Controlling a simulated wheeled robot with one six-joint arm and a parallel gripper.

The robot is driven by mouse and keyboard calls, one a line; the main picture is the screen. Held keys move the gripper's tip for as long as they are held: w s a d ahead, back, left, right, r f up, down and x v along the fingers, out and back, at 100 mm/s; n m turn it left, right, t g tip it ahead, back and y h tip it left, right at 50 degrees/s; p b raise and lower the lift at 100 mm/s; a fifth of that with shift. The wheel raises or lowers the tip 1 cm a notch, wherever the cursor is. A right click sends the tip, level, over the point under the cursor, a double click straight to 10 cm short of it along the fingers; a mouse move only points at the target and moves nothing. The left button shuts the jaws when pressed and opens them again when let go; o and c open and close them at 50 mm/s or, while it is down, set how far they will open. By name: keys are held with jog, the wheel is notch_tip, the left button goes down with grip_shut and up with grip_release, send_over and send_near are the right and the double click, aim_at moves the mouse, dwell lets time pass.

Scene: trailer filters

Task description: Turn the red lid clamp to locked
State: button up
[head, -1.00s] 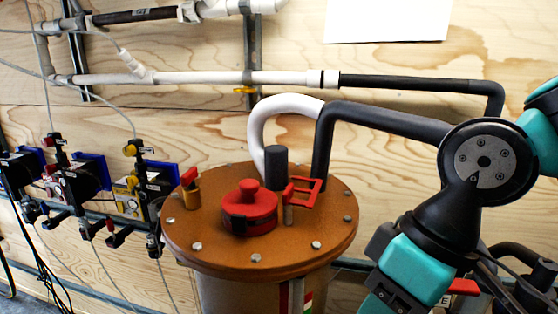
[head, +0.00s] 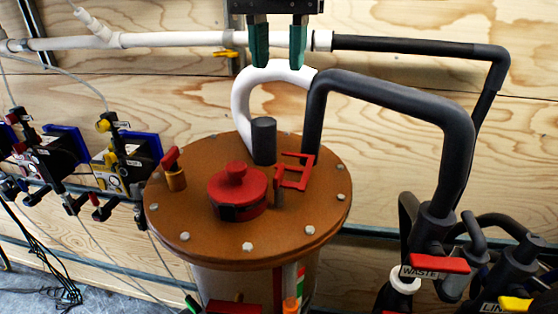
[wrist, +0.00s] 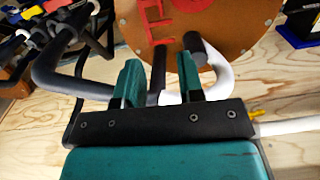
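The red lid clamp (head: 294,172) is an open red frame on a short post on the orange-brown tank lid (head: 300,231), just right of the round red cap (head: 237,190). It also shows upside down near the top of the wrist view (wrist: 158,31). My gripper (head: 277,60) hangs at the top of the head view, fingers pointing down, apart from the clamp and above it in the picture. In the wrist view my gripper (wrist: 160,72) has its two teal fingers apart with nothing held between them. The clamp's joint to its post is hard to make out.
A white hose (head: 243,100) and a thick black pipe (head: 400,97) rise behind the clamp. A dark stub (head: 263,140) stands close to its left. A small red-handled valve (head: 171,160) is at the lid's left. A red WASTE handle (head: 440,264) is at the lower right.

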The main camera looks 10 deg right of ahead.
aim_at(279, 170)
notch_tip(279, 170, down, 17)
jog(key=shift+r+p, duration=0.15)
jog(key=shift+p, duration=0.9)
grip_shut()
